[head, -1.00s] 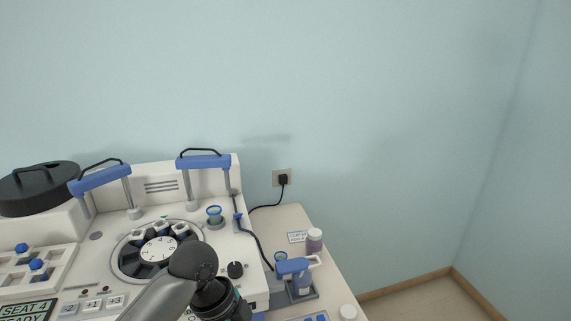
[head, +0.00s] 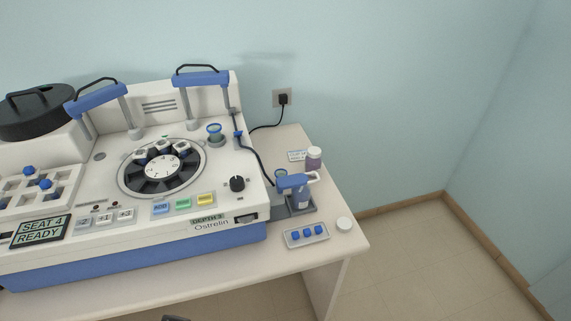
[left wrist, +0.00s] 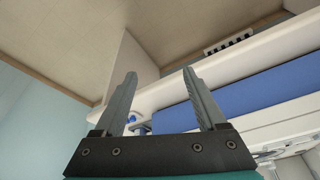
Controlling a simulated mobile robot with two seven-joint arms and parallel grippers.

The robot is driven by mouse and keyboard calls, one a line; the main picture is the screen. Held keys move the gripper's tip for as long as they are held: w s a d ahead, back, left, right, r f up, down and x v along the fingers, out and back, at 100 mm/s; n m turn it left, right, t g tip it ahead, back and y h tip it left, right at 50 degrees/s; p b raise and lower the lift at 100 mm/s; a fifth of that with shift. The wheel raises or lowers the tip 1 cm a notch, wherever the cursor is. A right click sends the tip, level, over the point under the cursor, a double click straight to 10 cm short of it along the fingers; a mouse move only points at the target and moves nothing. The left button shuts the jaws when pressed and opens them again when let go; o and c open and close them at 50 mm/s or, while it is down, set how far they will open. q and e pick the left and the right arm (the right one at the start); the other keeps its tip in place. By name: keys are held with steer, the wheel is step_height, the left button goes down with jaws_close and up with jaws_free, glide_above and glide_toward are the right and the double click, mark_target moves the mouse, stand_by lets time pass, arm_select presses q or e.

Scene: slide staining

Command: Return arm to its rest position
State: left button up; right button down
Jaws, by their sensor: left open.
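My left gripper (left wrist: 160,98) is open and empty in the left wrist view, its two grey fingers spread apart. The left wrist view looks past the fingers at the bench edge, the floor and the blue front band of the staining machine. In the head view only a small dark piece at the bottom edge may belong to my arm, and neither gripper shows there. The white staining machine (head: 110,235) stands on the bench with its round numbered dial (head: 162,166) in full view. Its display reads "SEAT 4 READY".
A blue-topped dispenser bottle (head: 297,190) stands right of the machine. The bench (head: 285,262) has a bare front edge. Floor is open at right.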

arm_select(q)
step_height(320, 180, down, 32)
steer(key=s+g+b, duration=0.1)
steer(key=s+b, duration=0.2)
steer(key=b, duration=0.6)
steer(key=s+a+f+b, duration=0.1)
steer(key=s+f+b, duration=0.3)
steer(key=s+f, duration=0.3)
steer(key=s+a+f+g+b, duration=0.1)
steer(key=s+f+b, duration=0.3)
steer(key=f, duration=1)
steer(key=s+a, duration=0.1)
steer(key=s, duration=0.2)
steer(key=shift+s+f+g, duration=0.25)
steer(key=shift+s+g, duration=0.05)
steer(key=shift+s, duration=0.05)
